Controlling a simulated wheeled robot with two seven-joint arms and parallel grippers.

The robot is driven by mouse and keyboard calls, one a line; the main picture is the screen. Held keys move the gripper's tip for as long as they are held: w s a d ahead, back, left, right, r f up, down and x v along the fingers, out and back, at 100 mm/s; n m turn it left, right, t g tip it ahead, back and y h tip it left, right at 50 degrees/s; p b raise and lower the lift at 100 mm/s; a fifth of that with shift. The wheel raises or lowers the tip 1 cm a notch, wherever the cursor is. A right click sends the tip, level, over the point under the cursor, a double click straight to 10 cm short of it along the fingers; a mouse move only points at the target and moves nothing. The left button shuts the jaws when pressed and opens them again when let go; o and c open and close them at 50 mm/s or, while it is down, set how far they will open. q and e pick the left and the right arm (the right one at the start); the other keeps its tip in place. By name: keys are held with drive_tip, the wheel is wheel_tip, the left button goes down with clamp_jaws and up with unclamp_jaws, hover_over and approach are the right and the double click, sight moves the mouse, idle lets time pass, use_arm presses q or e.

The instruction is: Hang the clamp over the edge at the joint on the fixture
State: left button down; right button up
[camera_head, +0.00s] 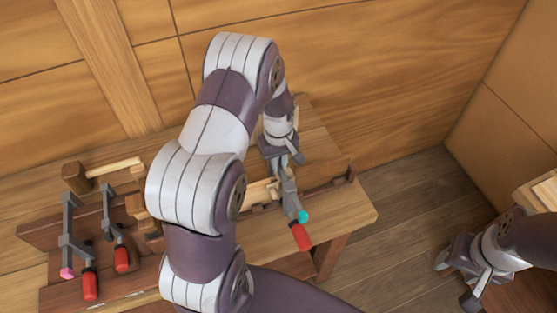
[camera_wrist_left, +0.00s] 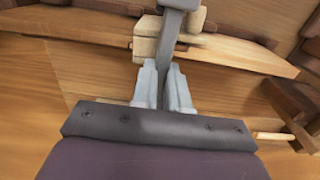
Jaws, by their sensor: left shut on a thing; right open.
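My left gripper (camera_head: 287,162) is shut on a grey clamp (camera_head: 289,198) with a red handle (camera_head: 301,237) and a teal tip. The clamp is held over the right part of the bench, its handle toward the front edge. In the left wrist view the clamp's grey bar (camera_wrist_left: 172,28) stands between the fingers (camera_wrist_left: 163,88). The fixture (camera_head: 262,190), with pale wooden pieces, lies just beside and below the clamp. The clamp overlaps it in view, so I cannot tell whether they touch. My right gripper (camera_head: 456,282) is open and empty at the far right.
Two more clamps with red handles (camera_head: 90,284) (camera_head: 122,259) sit on a rack at the bench's left. A wooden mallet (camera_head: 100,171) lies behind them. The bench's front right corner (camera_head: 350,213) is clear. A wooden wall stands behind.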

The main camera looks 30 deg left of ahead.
use_arm(q)
drive_tip(key=shift+s+d, duration=0.2)
idle(0.4)
drive_tip(key=c, duration=1.1)
unclamp_jaws()
drive_tip(key=shift+s+d, duration=0.1)
drive_tip(key=shift+r, duration=0.2)
wheel_tip(320, 180, up, 12)
drive_tip(key=b, duration=0.3)
drive_tip(key=shift+r, duration=0.2)
